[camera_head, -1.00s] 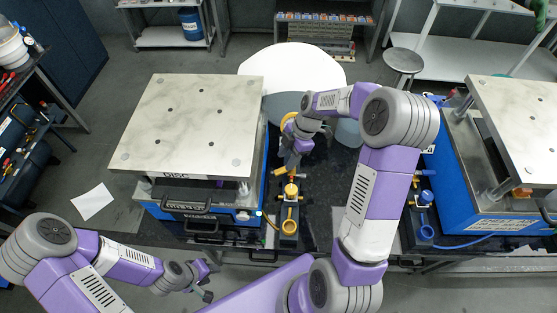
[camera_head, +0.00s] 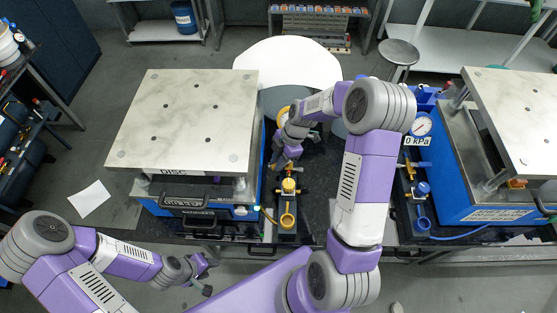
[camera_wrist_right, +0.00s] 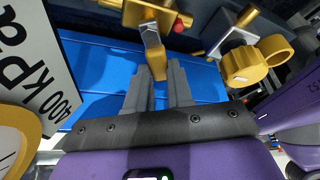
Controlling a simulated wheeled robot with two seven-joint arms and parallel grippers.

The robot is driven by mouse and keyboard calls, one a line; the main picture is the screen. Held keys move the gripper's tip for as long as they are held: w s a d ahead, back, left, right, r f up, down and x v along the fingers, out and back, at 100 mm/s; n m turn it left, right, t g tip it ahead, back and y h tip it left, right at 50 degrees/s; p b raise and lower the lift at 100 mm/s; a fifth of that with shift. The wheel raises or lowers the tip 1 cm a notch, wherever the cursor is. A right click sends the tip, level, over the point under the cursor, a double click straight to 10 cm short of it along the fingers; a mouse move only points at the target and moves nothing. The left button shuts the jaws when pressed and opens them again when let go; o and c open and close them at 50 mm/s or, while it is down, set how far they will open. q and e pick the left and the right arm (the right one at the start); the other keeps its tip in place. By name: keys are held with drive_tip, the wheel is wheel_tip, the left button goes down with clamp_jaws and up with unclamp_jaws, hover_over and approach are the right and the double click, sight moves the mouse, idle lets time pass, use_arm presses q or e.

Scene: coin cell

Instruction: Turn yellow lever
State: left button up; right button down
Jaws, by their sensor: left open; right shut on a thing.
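The yellow lever (camera_wrist_right: 153,45) stands between the two grey fingers of my right gripper (camera_wrist_right: 158,88) in the right wrist view. The fingers are shut on its lower end. Its upper end joins yellow fittings beside a small red knob. In the head view my right gripper (camera_head: 279,164) is small beside the left blue press (camera_head: 259,165), and the lever itself is mostly hidden by it. My left gripper (camera_head: 205,267) is open and empty at the lower left, away from the lever.
A yellow pump fitting with a ring (camera_head: 288,220) stands in front of the right gripper, on the dark table. A sign reading 400 kPa (camera_wrist_right: 35,60) is close at left in the wrist view. A second blue press (camera_head: 470,205) with a 0 kPa gauge (camera_head: 421,124) stands at right.

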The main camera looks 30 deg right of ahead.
drive_tip(key=shift+w+d+f+m+t+b, duration=0.1)
drive_tip(key=shift+w+m+t+b, duration=0.2)
drive_tip(key=shift+m+b, duration=0.5)
drive_tip(key=shift+w+m+t+b, duration=0.2)
drive_tip(key=shift+m+t+b, duration=0.1)
drive_tip(key=shift+m+b, duration=0.5)
drive_tip(key=m+b, duration=0.1)
drive_tip(key=w+m+t+b, duration=0.1)
drive_tip(key=shift+d+m, duration=0.2)
drive_tip(key=shift+m, duration=0.1)
drive_tip(key=shift+h, duration=0.3)
drive_tip(key=c, duration=1)
unclamp_jaws()
drive_tip(key=shift+r, duration=0.2)
drive_tip(key=v, duration=0.7)
drive_tip(key=shift+r, duration=0.2)
